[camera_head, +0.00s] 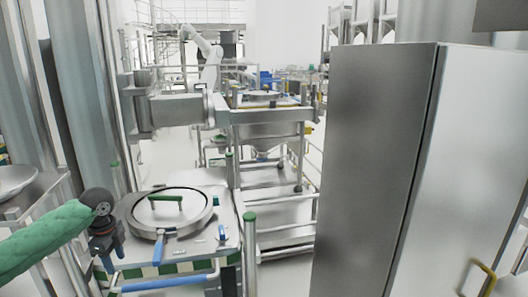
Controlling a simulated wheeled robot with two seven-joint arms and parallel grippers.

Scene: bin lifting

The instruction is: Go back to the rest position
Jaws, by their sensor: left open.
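My left arm comes in from the left in a green sleeve. Its dark gripper (108,246) is open, with its fingers pointing down at the left edge of the near bin. The near bin (215,248) has a round metal lid (150,222) with a green handle (167,199) and a blue lever (158,250) at its front. The small picture does not show whether the fingers touch the bin. My right gripper is out of view.
A tall metal cabinet (375,160) fills the right side. A metal lifting column (90,80) with a bracket (175,109) stands at the left. A second bin (265,132) stands behind, with railings and a white robot arm (209,62) farther back. A green-capped post (250,250) is beside the near bin.

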